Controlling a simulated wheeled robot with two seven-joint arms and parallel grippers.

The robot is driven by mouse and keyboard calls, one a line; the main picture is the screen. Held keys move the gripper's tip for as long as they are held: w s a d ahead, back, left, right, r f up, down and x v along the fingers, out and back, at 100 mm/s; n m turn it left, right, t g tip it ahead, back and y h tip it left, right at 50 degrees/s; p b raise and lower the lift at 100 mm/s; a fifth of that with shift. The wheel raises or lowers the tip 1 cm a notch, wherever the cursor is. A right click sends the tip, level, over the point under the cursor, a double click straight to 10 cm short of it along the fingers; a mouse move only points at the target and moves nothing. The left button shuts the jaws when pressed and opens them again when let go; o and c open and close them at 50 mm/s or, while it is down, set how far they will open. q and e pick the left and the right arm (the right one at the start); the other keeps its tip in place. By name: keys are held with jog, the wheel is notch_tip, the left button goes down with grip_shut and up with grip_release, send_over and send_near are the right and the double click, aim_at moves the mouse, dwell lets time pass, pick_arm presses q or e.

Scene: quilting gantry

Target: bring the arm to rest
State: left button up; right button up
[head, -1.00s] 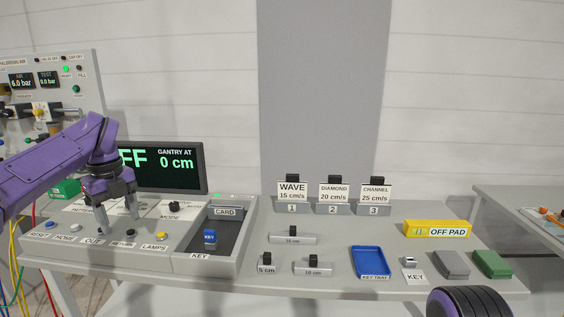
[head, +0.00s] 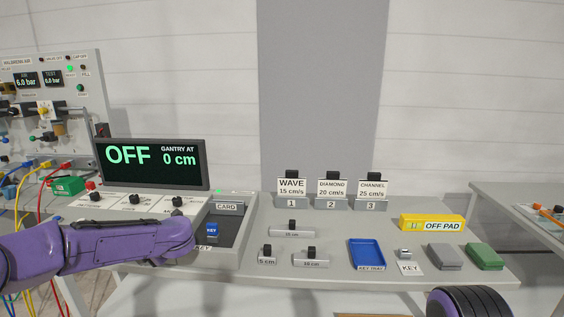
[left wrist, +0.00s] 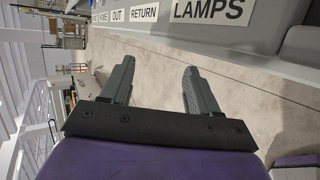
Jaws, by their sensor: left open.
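My left arm reaches in from the left in the head view, low in front of the control console (head: 229,258). Its gripper is hidden in that view. In the left wrist view my left gripper (left wrist: 158,90) is open, with two grey fingers spread apart and nothing between them. Beyond the fingertips are the console's front edge and the labels RETURN and LAMPS (left wrist: 208,10). The display (head: 152,163) reads OFF and gantry at 0 cm. My right gripper does not show.
A blue key (head: 212,230) sits in the console's dark recess. Coloured cables (head: 25,210) hang at the left. Bare floor shows below the console edge.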

pick_arm(q)
jog(key=s+d+f+m+t+h, duration=0.1)
jog(key=s+d+f+m+h, duration=0.2)
jog(key=f+m, duration=0.4)
jog(key=s+d+f+m+t, duration=0.2)
jog(key=s+d+f+m, duration=0.1)
jog(key=s+f+m, duration=0.4)
jog(key=s+d+f+m+t+h, duration=0.1)
jog(key=s+d+f+m+h, duration=0.15)
jog(key=f, duration=0.65)
jog(key=s+f+m+g+h, duration=0.1)
jog(key=s+f+m+g, duration=0.2)
jog(key=s, duration=1.2)
jog(key=s+f+m+g, duration=0.2)
jog(key=s+f+m, duration=0.4)
jog(key=s, duration=0.9)
jog(key=shift+s+a+f+m+g+h, duration=0.2)
jog(key=shift+a+f+m+g+h, duration=0.15)
jog(key=shift+a+f+g, duration=0.1)
